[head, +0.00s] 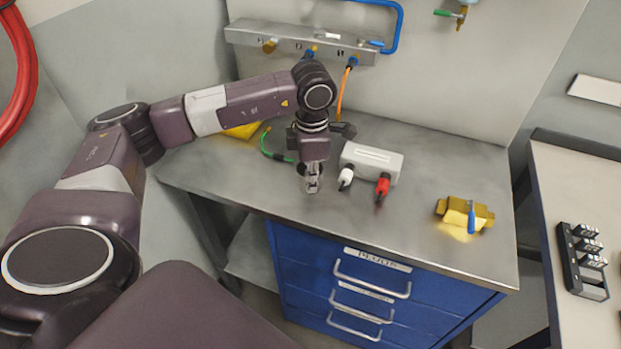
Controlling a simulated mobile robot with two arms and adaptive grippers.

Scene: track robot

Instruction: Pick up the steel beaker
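I cannot make out a steel beaker in the head view. My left gripper (312,188) points down over the steel workbench (290,200), near its front edge and left of a white box. Its fingers are small and silvery here, and I cannot tell whether they are apart or hold anything. The bench right behind the gripper is hidden by it. My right gripper is out of view.
Beside the gripper stands the white box (372,160) with a white plug (346,178) and a red plug (382,188). A brass valve (452,210) lies at the right. Behind are a green cable (270,151), an orange hose (342,95) and a wall manifold (290,40). Blue drawers (340,275) are below.

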